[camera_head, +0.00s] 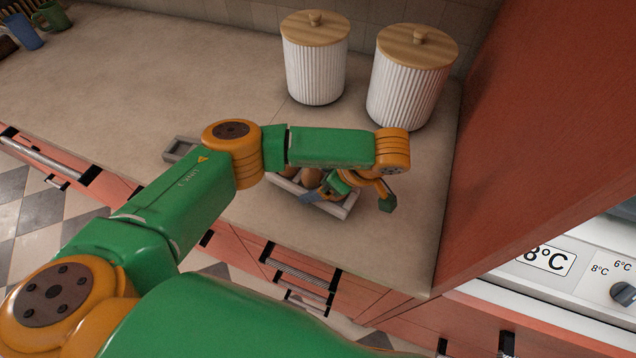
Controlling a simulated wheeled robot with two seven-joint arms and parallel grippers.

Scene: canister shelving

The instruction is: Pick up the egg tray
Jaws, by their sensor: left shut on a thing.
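The egg tray (343,209) is a small pale grey tray holding brown eggs (312,177), on the counter near its front edge. My left arm reaches over it and hides much of it. My left gripper (335,186) is at the tray's right part, pointing down, and is shut on the tray. The exact contact is partly hidden by the wrist. I cannot tell whether the tray is lifted off the counter. My right gripper is not in view.
Two white ribbed canisters (314,72) (404,95) with wooden lids stand behind. A grey frame-like piece (181,149) shows left of my elbow. A red cabinet side (540,120) bounds the right.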

